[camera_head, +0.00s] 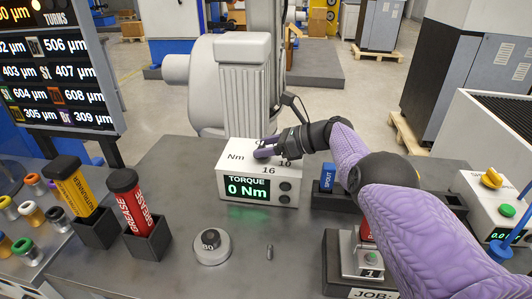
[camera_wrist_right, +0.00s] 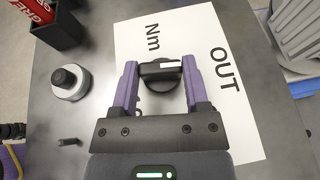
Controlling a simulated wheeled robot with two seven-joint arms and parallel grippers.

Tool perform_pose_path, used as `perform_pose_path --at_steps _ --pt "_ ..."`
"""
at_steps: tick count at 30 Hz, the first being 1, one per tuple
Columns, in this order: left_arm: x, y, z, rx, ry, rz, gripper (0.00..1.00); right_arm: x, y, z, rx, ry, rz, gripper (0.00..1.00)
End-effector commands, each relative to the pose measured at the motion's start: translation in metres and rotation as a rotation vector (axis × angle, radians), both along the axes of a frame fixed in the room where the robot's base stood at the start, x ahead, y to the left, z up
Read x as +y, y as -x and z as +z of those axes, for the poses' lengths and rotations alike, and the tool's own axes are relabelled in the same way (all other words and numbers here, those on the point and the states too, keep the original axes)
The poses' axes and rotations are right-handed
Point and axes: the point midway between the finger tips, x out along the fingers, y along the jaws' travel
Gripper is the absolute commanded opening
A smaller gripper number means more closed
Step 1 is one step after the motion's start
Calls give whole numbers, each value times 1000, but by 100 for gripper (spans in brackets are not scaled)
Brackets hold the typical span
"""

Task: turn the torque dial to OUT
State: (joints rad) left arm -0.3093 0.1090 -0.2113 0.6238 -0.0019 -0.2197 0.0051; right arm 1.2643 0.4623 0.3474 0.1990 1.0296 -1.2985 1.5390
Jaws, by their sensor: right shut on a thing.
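The torque box (camera_head: 230,186) is white and stands on the bench, and its green screen reads TORQUE 0 Nm. Its top carries Nm, 10 and 16 in the head view. In the right wrist view the top (camera_wrist_right: 195,40) shows Nm and the word OUT (camera_wrist_right: 225,69). The black torque dial (camera_wrist_right: 160,88) has a bar grip with a white mark on its right half, toward the OUT side. My right gripper (camera_wrist_right: 160,72) is shut on the dial's bar, one purple finger at each end. In the head view the right gripper (camera_head: 264,150) hides the dial. My left gripper is out of view.
A round weight (camera_head: 211,246) marked 80 and a small pin (camera_head: 269,252) lie in front of the box. A blue SPOUT item (camera_head: 327,178) is at right, near my right arm.

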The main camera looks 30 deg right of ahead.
Motion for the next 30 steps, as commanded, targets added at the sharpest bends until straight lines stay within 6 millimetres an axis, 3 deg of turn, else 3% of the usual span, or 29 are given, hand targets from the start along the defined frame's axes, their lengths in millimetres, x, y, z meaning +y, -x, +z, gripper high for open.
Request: perform_pose_path --at_steps 9,10,15,23,30 --pt "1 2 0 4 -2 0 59 -1 -1 2 -4 0 -2 0" --pt "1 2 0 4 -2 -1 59 -1 -1 2 -4 0 -2 61" --pt "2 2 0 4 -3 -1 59 0 0 1 -3 0 -1 94" --pt "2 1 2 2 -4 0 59 -1 0 1 0 0 -1 94" --pt "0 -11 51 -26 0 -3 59 -33 31 31 -1 0 -5 94"
